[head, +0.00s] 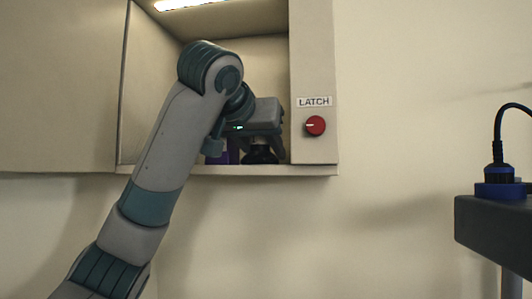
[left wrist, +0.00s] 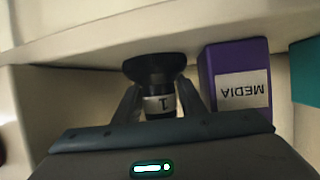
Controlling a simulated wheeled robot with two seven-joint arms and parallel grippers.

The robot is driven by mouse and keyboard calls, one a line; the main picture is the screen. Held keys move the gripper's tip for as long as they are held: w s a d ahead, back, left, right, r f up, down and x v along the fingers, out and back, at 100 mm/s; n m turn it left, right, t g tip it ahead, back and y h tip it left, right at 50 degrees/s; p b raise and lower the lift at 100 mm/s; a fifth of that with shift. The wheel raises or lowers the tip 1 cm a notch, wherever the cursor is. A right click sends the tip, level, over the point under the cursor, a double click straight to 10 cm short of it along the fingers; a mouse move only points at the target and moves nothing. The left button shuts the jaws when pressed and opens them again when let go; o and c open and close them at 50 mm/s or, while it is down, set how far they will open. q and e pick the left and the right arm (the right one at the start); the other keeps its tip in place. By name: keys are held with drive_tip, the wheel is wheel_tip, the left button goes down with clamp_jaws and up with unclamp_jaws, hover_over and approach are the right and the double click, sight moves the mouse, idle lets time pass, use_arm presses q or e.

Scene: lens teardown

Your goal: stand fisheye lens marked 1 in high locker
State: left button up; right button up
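The fisheye lens marked 1 (head: 260,155) is black, with a wide flared end and a narrower body. It stands upright, wide end down, on the floor of the high locker (head: 230,170). In the left wrist view, which is upside down, the lens (left wrist: 157,72) shows a white label reading 1. My left gripper (head: 262,143) reaches into the locker from above. Its fingers (left wrist: 160,98) are on either side of the narrow body and look spread, with small gaps; contact is hard to judge. My right gripper is not in view.
A purple box labelled MEDIA (left wrist: 238,65) stands close beside the lens, with a teal box (left wrist: 306,70) beyond it. The locker's right wall panel carries a red LATCH knob (head: 315,126). A dark stand (head: 490,228) with a blue corded device (head: 498,182) is at right.

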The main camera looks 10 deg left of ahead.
sight(256, 138)
use_arm(q)
drive_tip(key=b+v, duration=0.5)
drive_tip(key=v, duration=0.5)
drive_tip(key=shift+s, duration=0.1)
drive_tip(key=shift+s+a+r, duration=0.1)
drive_tip(key=shift+s+r, duration=0.15)
drive_tip(key=shift+s, duration=0.35)
